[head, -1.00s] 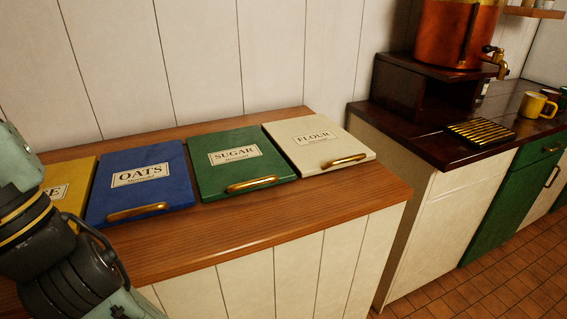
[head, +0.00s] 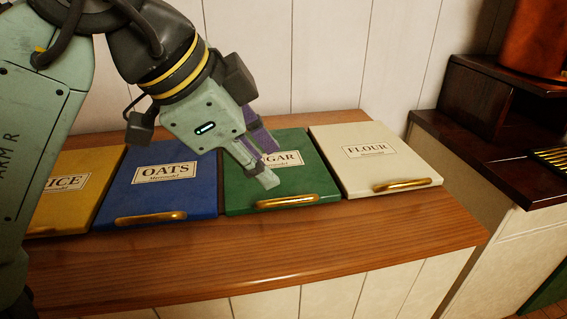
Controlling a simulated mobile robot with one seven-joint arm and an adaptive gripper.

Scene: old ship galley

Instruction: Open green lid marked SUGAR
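The green lid (head: 312,165) marked SUGAR lies flat and closed on the wooden counter, between the blue OATS lid and the cream FLOUR lid. Its brass handle (head: 288,201) runs along its front edge. My gripper (head: 268,166) hangs over the left part of the green lid and hides the first letters of its label. Its fingers, one pale green and one purple, point down and to the right, spread apart with nothing visible between them. The pale fingertip is just behind the handle in the picture; I cannot tell whether it touches the lid.
The blue OATS lid (head: 196,196), the yellow RICE lid (head: 98,168) and the cream FLOUR lid (head: 410,165) lie closed in the same row. The wooden counter (head: 300,243) is bare in front. A dark wooden counter (head: 462,150) stands to the right.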

